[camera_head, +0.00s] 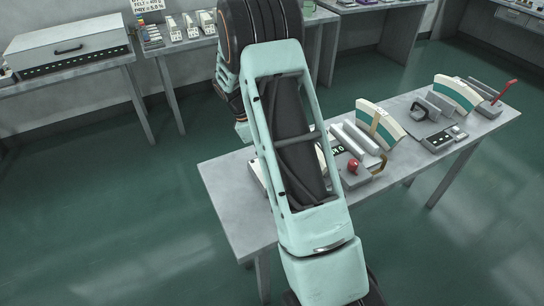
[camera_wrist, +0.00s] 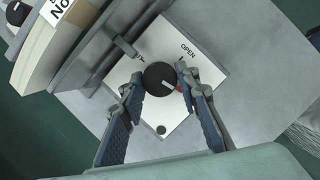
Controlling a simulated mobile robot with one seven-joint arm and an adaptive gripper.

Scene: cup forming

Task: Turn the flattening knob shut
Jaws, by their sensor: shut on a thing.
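The flattening knob (camera_wrist: 158,78) is round and black with a white line on its top. It sits on a white plate (camera_wrist: 195,75) marked OPEN to the upper right. A second label at the upper left is partly covered and I cannot read it. The white line lies toward the right finger, next to a small red mark. My gripper (camera_wrist: 158,86) has one finger on each side of the knob and is shut on it. In the head view my arm hides the gripper, the knob and the plate.
In the wrist view a grey bar (camera_wrist: 125,47) and a cream curved panel (camera_wrist: 38,50) stand left of the plate. Bare table (camera_wrist: 258,95) lies to the right. In the head view, a red-knobbed device (camera_head: 354,167) and other machines share the grey table (camera_head: 228,205).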

